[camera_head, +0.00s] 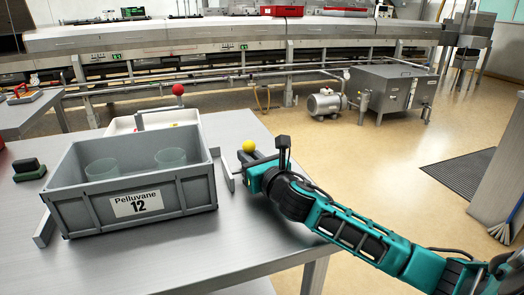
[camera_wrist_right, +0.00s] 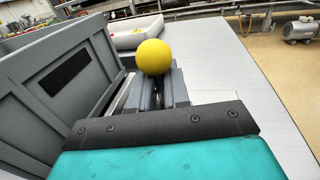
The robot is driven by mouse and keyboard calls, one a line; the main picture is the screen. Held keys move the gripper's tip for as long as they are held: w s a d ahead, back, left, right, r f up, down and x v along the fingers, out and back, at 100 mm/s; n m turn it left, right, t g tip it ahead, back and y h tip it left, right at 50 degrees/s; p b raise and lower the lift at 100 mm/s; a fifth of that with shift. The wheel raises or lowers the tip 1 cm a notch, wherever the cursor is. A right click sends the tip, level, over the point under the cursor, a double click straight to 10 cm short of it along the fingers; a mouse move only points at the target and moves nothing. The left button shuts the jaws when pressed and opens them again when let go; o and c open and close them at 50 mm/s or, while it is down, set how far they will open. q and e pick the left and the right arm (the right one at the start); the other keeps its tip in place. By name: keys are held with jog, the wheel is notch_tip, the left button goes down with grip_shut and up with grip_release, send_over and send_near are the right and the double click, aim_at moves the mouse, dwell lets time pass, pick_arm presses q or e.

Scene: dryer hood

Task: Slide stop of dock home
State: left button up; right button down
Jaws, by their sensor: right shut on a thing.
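A grey crate (camera_head: 90,214) labelled "Pelluvane 12" stands on the metal table, holding two clear beakers (camera_head: 171,157). Metal dock pieces show at its sides, a plate (camera_head: 227,171) at the right and a bar (camera_head: 45,228) at the front left. A yellow ball knob (camera_head: 249,146) is just right of the crate; in the right wrist view the knob (camera_wrist_right: 153,57) is at my fingertips. My right gripper (camera_head: 248,168) is shut on the stop below this knob; the fingers and knob hide the gripped part. The crate wall is close beside the gripper. My left gripper is not in view.
A red ball (camera_head: 178,89) on a metal post stands behind the crate, near a white tray (camera_head: 122,125). A dark block (camera_head: 29,170) lies left of the crate. The table (camera_head: 235,125) is bare behind my right gripper; its right edge is near my forearm.

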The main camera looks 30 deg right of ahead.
jog(key=shift+w+a+r, duration=0.1)
jog(key=shift+a+r, duration=0.05)
jog(key=shift+r, duration=0.3)
jog(key=shift+w+a+r, duration=0.1)
jog(key=shift+r, duration=0.3)
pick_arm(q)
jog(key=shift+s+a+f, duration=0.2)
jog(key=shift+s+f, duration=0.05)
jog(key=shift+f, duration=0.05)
pick_arm(e)
jog(key=c, duration=1.3)
grip_release()
jog(key=o, duration=0.3)
jog(key=shift+s+a, duration=0.1)
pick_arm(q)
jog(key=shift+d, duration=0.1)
pick_arm(e)
jog(key=shift+o, duration=0.5)
jog(key=shift+f, duration=0.3)
jog(key=shift+s, duration=0.1)
jog(key=s, duration=1.2)
jog(key=shift+s+a, duration=0.25)
jog(key=shift+s, duration=0.1)
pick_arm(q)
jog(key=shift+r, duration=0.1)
pick_arm(e)
jog(key=shift+s, duration=0.1)
